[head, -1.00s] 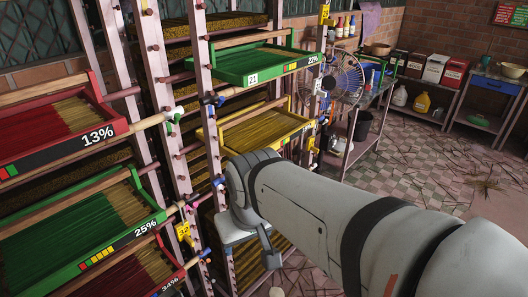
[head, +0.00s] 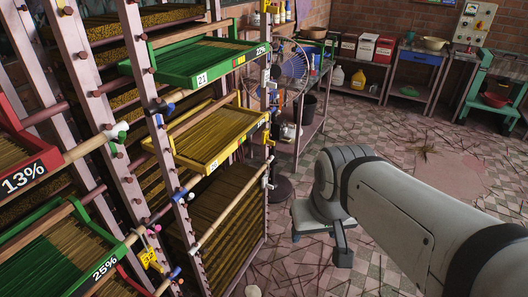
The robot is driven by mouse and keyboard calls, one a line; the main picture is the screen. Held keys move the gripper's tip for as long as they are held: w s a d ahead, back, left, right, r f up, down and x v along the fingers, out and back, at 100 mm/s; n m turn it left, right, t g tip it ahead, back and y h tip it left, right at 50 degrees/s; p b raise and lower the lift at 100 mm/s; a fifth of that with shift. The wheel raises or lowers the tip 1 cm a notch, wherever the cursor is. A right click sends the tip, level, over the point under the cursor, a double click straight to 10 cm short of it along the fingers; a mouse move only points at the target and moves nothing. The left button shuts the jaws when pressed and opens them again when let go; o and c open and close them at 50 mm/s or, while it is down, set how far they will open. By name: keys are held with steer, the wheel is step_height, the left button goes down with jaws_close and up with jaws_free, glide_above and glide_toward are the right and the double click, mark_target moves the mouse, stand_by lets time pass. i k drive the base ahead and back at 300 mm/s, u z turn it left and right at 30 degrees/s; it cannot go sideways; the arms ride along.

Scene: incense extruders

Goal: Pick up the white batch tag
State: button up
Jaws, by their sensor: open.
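My gripper (head: 320,246) hangs at the end of my pale grey arm, right of the rack and above the tiled floor. It is open, with nothing seen between its fingers. A small white tag-like piece (head: 266,76) shows on the right-hand rack post; it is too small to tell whether it is the white batch tag. A white label reading 21 (head: 202,78) sits on the front of the green tray (head: 165,70). My gripper is apart from all of these, lower and to the right.
A yellow tray (head: 225,145) juts from the rack below the green one. Yellow tags (head: 150,259) hang on the posts. A fan (head: 292,68) stands behind the rack. Patterned floor (head: 390,120) is open to the right, with shelves and boxes (head: 375,48) along the wall.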

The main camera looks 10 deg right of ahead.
mark_target(264, 179)
steer(key=z, duration=0.05)
steer(key=k, duration=0.6)
steer(key=z, duration=0.65)
steer(key=i, duration=2.15)
steer(key=u, duration=0.8)
